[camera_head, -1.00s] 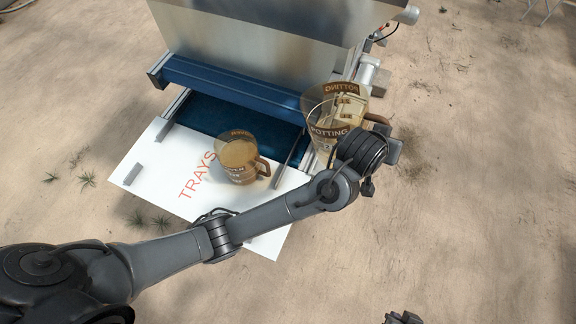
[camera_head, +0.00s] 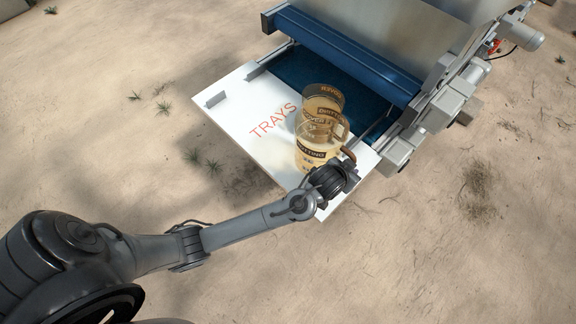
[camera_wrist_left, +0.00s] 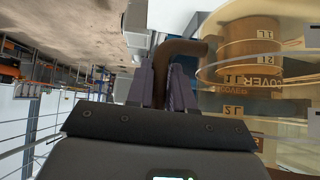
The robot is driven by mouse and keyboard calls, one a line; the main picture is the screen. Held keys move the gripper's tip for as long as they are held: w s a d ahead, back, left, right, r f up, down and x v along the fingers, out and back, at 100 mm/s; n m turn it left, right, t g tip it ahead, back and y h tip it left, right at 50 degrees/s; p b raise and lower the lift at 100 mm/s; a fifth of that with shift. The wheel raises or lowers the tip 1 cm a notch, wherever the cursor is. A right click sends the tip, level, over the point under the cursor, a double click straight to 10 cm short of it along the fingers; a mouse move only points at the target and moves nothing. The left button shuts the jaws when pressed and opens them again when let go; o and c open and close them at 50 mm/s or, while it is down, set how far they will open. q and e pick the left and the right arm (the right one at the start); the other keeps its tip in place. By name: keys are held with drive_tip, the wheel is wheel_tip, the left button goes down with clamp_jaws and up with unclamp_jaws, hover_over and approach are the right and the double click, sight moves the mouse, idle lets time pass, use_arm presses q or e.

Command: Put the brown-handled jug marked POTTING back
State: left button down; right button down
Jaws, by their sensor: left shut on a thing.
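The clear jug marked POTTING (camera_head: 308,153), with a brown handle, is in the head view over the right front part of the white TRAYS board (camera_head: 232,117). My left gripper (camera_head: 346,163) is shut on its handle. The left wrist view shows the brown handle (camera_wrist_left: 176,52) between the left gripper's fingers (camera_wrist_left: 160,85), with the clear jug wall to the right. The jug looks upright; I cannot tell whether it touches the board. A second clear jug (camera_head: 323,92) with a brown label stands directly behind, partly hidden. Through the clear wall, the wrist view shows a COVER label (camera_wrist_left: 253,82). My right gripper is out of view.
The seeder's blue bar (camera_head: 345,52) and dark blue belt (camera_head: 300,72) lie behind the board. Metal side parts and motors (camera_head: 440,105) stand close on the right. The board's left part is clear, with a small grey block (camera_head: 215,99). Sandy ground surrounds it.

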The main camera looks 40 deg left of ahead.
use_arm(q)
drive_tip(key=a+f, duration=0.2)
drive_tip(key=a, duration=0.1)
drive_tip(key=s+a+f, duration=0.1)
drive_tip(key=a+f, duration=0.1)
drive_tip(key=a, duration=0.2)
drive_tip(key=s+a+f, duration=0.1)
drive_tip(key=a+f, duration=0.2)
drive_tip(key=a, duration=0.1)
drive_tip(key=shift+a+p, duration=0.2)
drive_tip(key=shift+p, duration=0.1)
drive_tip(key=shift+s+f, duration=0.1)
drive_tip(key=shift+f, duration=1.9)
drive_tip(key=c, duration=1)
unclamp_jaws()
drive_tip(key=p+v, duration=0.1)
drive_tip(key=v, duration=1)
drive_tip(key=shift+s+r, duration=0.15)
drive_tip(key=shift+s, duration=0.1)
drive_tip(key=s+d+r+g, duration=0.1)
drive_tip(key=s+r+g, duration=0.1)
drive_tip(key=s, duration=0.7)
drive_tip(key=s+d+r+m+g, duration=0.1)
drive_tip(key=s+d+r+g, duration=0.1)
drive_tip(key=s, duration=0.7)
drive_tip(key=shift+s+d+r+g, duration=0.2)
drive_tip(key=shift+s+r+g, duration=0.1)
drive_tip(key=shift+r+g, duration=0.4)
